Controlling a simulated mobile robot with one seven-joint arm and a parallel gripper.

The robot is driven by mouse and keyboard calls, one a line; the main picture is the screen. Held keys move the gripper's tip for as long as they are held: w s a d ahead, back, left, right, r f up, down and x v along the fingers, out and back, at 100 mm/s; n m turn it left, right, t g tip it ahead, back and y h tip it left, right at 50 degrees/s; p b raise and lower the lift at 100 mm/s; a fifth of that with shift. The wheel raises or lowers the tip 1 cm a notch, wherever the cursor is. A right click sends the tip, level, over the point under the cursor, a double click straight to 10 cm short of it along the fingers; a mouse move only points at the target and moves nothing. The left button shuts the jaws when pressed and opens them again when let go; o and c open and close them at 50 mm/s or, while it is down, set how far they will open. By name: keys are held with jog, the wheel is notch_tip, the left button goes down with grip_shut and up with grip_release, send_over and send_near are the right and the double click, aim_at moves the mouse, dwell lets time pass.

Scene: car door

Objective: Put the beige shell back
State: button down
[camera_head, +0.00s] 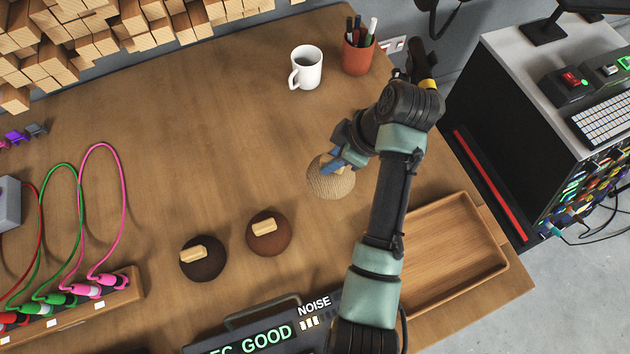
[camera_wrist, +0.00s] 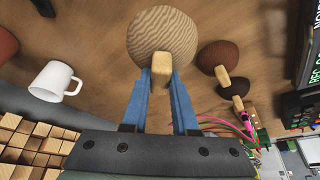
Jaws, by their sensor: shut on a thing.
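The beige shell (camera_head: 331,183) is a ribbed dome with a small wooden block handle on top. It is above the right-middle part of the wooden table (camera_head: 190,110); I cannot tell whether it touches the wood. My gripper (camera_head: 338,163) is shut on its handle. In the wrist view the blue fingers of my gripper (camera_wrist: 160,78) pinch the handle from both sides, with the beige shell (camera_wrist: 163,32) beyond it. What lies under the shell is hidden. A red-brown shell (camera_head: 270,239) and a dark brown shell (camera_head: 203,264) sit to its lower left, each with a wooden handle.
A white mug (camera_head: 306,67) and a pen cup (camera_head: 358,52) stand at the back. An empty wooden tray (camera_head: 455,250) lies at the right. A display device (camera_head: 255,335) is at the near edge, and cables with plugs (camera_head: 75,290) are at the left. The table's middle is clear.

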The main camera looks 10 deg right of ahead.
aim_at(331, 178)
notch_tip(331, 178, down, 8)
jog(key=shift+f, duration=0.25)
jog(key=shift+f, duration=0.1)
jog(key=c, duration=0.7)
grip_release()
jog(key=shift+r, duration=0.2)
jog(key=v, duration=1.2)
